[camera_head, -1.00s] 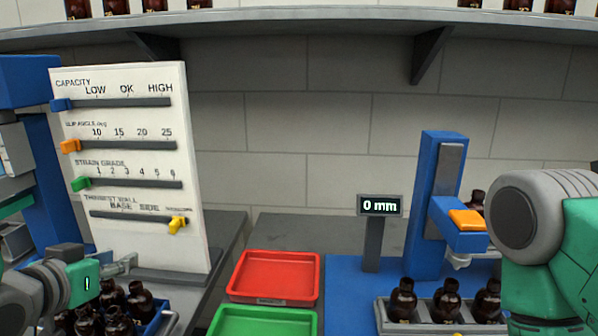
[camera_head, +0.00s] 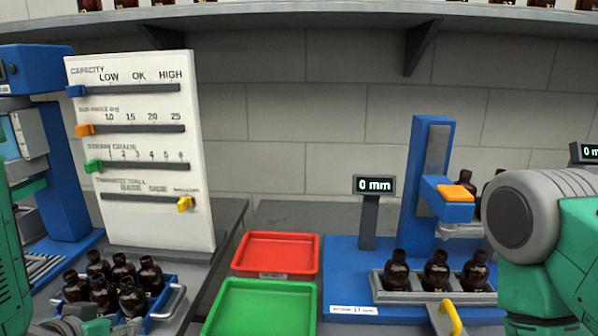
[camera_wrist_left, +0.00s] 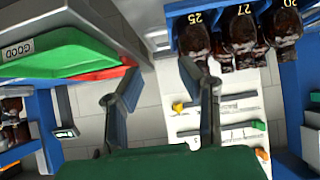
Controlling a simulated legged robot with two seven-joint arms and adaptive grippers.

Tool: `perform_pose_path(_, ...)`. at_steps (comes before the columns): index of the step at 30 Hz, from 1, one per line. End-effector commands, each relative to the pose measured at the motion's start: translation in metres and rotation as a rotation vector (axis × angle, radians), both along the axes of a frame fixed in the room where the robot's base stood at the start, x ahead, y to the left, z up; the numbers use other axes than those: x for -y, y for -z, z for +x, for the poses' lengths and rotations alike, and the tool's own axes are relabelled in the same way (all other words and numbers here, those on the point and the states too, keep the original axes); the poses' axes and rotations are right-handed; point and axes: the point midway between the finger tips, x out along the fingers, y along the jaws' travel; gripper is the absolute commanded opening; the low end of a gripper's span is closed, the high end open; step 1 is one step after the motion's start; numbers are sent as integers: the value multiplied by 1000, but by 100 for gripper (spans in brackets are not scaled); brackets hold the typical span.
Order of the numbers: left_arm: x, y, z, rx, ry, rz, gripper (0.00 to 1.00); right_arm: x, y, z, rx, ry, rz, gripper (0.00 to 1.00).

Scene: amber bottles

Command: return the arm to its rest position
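My left arm comes in at the left edge of the head view, its green link upright there. My left gripper (camera_head: 85,325) shows only in part at the bottom edge, low in front of the blue crate (camera_head: 165,312) of amber bottles (camera_head: 122,268). In the left wrist view the two dark fingers (camera_wrist_left: 162,95) stand well apart with nothing between them. Numbered bottles (camera_wrist_left: 240,35) lie beyond the fingers there, apart from them. My right arm's grey and green link fills the right edge of the head view; its gripper is out of sight.
A white slider board (camera_head: 140,225) stands behind the crate. A red tray (camera_head: 275,240) and green tray (camera_head: 262,328) lie mid-bench. A blue gauge (camera_head: 413,170), its "0 mm" display (camera_head: 374,185) and a grey rack (camera_head: 380,297) of bottles stand right. A shelf (camera_head: 300,18) runs above.

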Motion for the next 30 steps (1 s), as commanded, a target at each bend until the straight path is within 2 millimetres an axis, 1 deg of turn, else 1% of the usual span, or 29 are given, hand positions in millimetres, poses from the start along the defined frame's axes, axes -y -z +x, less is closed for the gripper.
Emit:
perform_pose_path(1,1,23,-8,-45,-2,3,33,0,6,0,-1,0,0,40)
perform_pose_path(2,2,37,-14,-74,-4,5,33,0,9,0,-1,0,0,40)
perform_pose_path(3,2,55,-22,-115,-6,8,33,0,12,-1,-1,0,0,40)
perform_pose_path(5,4,85,-37,-185,-10,13,33,0,18,-1,-1,0,0,40)
perform_pose_path(6,5,108,-51,-240,-10,18,33,0,23,-1,-1,0,0,40)
perform_pose_path(8,7,147,-75,-336,-14,24,33,0,31,-1,-1,0,0,40)
perform_pose_path(9,9,172,-95,-403,-14,29,33,0,36,-1,-1,0,0,40)
perform_pose_path(11,12,205,-124,-500,-17,34,33,0,44,-1,-1,0,0,40)
perform_pose_path(12,13,225,-144,-560,-17,38,33,0,48,-1,-1,0,0,40)
perform_pose_path(14,16,249,-172,-643,-16,41,33,0,54,-1,-1,0,0,40)
perform_pose_path(15,18,262,-189,-692,-17,45,33,0,57,-1,-1,0,0,40)
perform_pose_path(18,21,286,-223,-787,-15,49,33,0,63,-1,-1,0,0,40)
perform_pose_path(21,23,297,-242,-841,-14,50,33,0,66,-1,-1,0,0,40)
perform_pose_path(24,24,300,-249,-861,-14,51,33,0,66,-1,-1,0,0,40)
perform_pose_path(30,24,299,-249,-861,-14,52,33,0,65,-1,-1,0,0,40)
